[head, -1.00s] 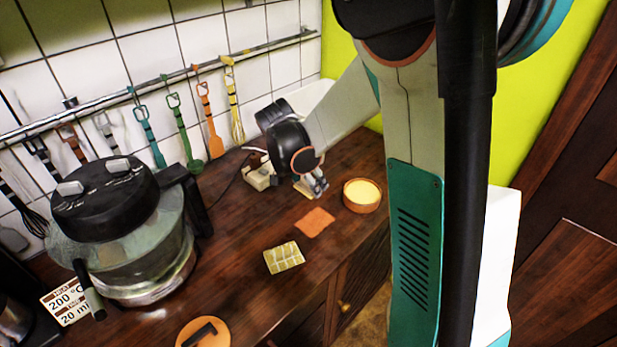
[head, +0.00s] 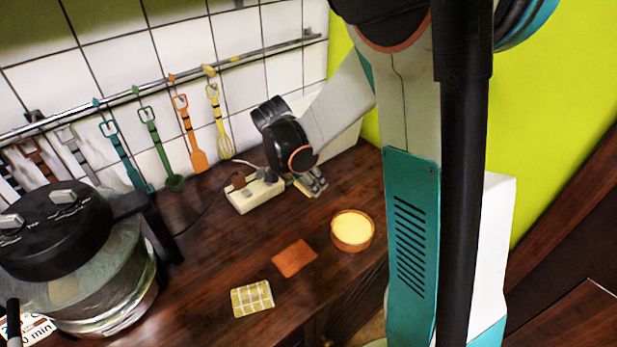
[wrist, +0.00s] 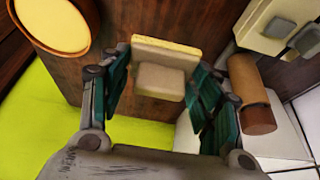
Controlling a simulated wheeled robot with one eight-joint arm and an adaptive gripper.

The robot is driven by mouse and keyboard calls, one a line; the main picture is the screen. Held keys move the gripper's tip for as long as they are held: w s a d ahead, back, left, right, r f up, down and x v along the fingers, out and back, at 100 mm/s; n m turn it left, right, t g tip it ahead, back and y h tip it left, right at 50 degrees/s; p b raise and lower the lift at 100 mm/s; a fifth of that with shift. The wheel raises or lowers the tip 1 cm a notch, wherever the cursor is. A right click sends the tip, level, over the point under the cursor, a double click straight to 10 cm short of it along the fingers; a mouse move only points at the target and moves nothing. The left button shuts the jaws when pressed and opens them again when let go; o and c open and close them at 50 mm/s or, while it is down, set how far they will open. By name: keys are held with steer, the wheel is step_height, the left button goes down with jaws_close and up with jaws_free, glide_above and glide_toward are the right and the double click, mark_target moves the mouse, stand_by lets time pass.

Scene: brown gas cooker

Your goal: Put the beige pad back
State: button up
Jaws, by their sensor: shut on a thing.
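The beige pad (wrist: 162,78) is between the green-sided fingers of my gripper (wrist: 160,68) in the wrist view. It is a pale block with a yellowish far edge, and the fingers are shut on it from both sides. In the head view my gripper (head: 313,184) is at the back right of the brown counter, beside a pale power strip (head: 254,195). I cannot make out the pad there. Whether the pad touches the counter is not clear.
An orange bowl with a pale yellow filling (head: 352,231) stands in front of my gripper. A flat orange pad (head: 294,258) and a yellow checked pad (head: 252,298) lie on the counter. A large glass pot (head: 85,270) stands at left. Utensils hang along the tiled wall.

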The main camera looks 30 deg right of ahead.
steer(key=b, duration=0.6)
glide_above(312, 204)
steer(key=a, duration=0.1)
step_height(312, 204, down, 6)
steer(key=shift+s+a+f, duration=0.1)
steer(key=shift+a+f, duration=0.05)
steer(key=shift+f, duration=0.1)
steer(key=shift+f+b, duration=0.55)
steer(key=shift+f, duration=0.25)
stand_by(1.0)
steer(key=o, duration=1.1)
steer(key=shift+r, duration=0.15)
steer(key=v, duration=1.1)
steer(key=shift+s+a+r, duration=0.1)
steer(key=shift+a+r, duration=0.1)
steer(key=shift+r, duration=0.1)
